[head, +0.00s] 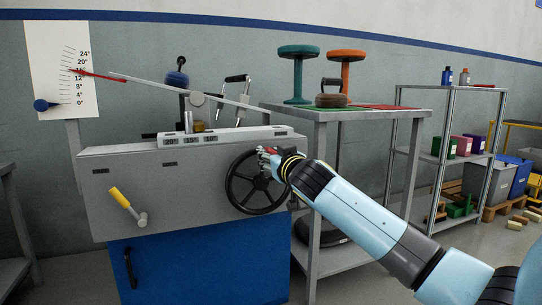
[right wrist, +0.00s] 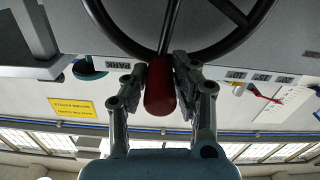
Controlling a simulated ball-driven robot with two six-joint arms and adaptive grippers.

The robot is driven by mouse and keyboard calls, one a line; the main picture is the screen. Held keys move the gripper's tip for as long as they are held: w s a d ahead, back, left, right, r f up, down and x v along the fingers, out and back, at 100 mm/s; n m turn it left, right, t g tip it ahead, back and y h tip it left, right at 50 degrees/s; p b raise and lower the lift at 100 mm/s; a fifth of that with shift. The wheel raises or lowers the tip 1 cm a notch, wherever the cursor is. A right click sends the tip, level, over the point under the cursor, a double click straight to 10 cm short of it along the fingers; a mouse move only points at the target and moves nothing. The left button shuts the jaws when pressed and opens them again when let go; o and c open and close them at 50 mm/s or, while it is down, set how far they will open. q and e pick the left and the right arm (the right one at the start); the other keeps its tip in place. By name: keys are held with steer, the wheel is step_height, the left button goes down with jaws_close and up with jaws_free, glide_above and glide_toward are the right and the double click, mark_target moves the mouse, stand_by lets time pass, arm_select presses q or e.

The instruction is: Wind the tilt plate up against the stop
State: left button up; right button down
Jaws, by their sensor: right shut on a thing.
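A black handwheel (head: 232,184) is on the front of a grey machine (head: 130,205). My right gripper (head: 268,154) is at the wheel's upper right rim. In the right wrist view its two fingers lie either side of the wheel's red handle (right wrist: 160,88) and are shut on it. A thin pale plate (head: 150,86) above the machine slopes up to the left. A red pointer (head: 95,74) at its left end lies across the degree scale (head: 60,60), near the 16 mark. I cannot clearly make out the stop. My left gripper is not in view.
A yellow-handled lever (head: 120,198) sticks out of the machine's front left. A grey table (head: 365,115) with teal (head: 298,75) and orange (head: 346,65) stools stands close behind my right arm. A metal shelf (head: 450,88) is farther right.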

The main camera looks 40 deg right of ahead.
steer(key=shift+d, duration=0.1)
steer(key=shift+s+d+f+m, duration=0.15)
steer(key=shift+d+m, duration=0.4)
steer(key=shift+m, duration=0.45)
steer(key=c, duration=1.4)
jaws_free()
steer(key=o, duration=0.3)
steer(key=shift+s+d+f, duration=0.1)
steer(key=shift+d, duration=0.2)
steer(key=shift+o, duration=0.2)
steer(key=v, duration=1.2)
steer(key=shift+a, duration=0.1)
